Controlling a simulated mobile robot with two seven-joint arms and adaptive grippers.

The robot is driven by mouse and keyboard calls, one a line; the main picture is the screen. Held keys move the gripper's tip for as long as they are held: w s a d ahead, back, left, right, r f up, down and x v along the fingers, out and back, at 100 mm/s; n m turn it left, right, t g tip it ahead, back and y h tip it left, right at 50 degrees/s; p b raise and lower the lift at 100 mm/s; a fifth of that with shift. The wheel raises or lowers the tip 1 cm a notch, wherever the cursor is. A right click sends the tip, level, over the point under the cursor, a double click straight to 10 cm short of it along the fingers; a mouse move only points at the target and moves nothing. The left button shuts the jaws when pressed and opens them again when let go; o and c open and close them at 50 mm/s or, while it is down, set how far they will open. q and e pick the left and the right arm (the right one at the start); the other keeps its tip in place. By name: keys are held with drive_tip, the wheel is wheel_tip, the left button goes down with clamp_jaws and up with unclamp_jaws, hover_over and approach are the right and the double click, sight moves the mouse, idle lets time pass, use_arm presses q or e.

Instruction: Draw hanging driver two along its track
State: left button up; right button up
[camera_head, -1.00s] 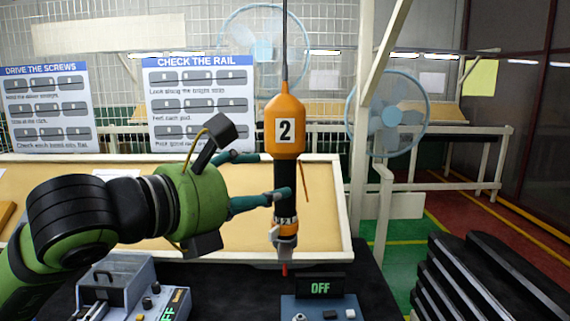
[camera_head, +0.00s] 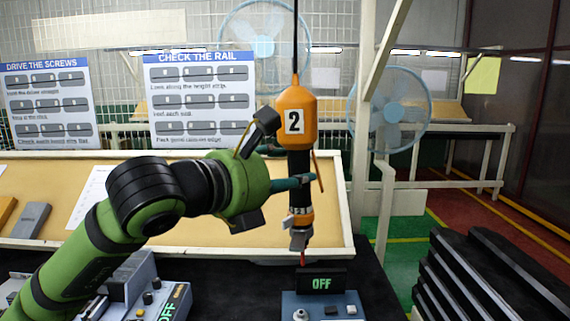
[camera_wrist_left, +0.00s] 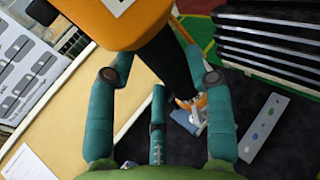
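Hanging driver two (camera_head: 296,118) is orange on top with a white "2" label, a black grip below and a metal nose with a red tip. It hangs from a dark line above the bench, close to upright. My left gripper (camera_head: 298,168) reaches in from the left, with its teal fingers around the black grip. In the left wrist view the driver's orange housing (camera_wrist_left: 125,25) fills the top, and the black grip runs between the gripper's fingers (camera_wrist_left: 162,66). The fingers look closed on it. My right gripper is not in view.
Another control box (camera_head: 150,290) is at lower left, partly behind my arm. A tan board (camera_head: 330,200) with a white frame stands behind. Dark trim strips (camera_head: 470,275) are stacked at right.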

use_arm(q)
clamp_jaws()
drive_tip(key=shift+r, duration=0.1)
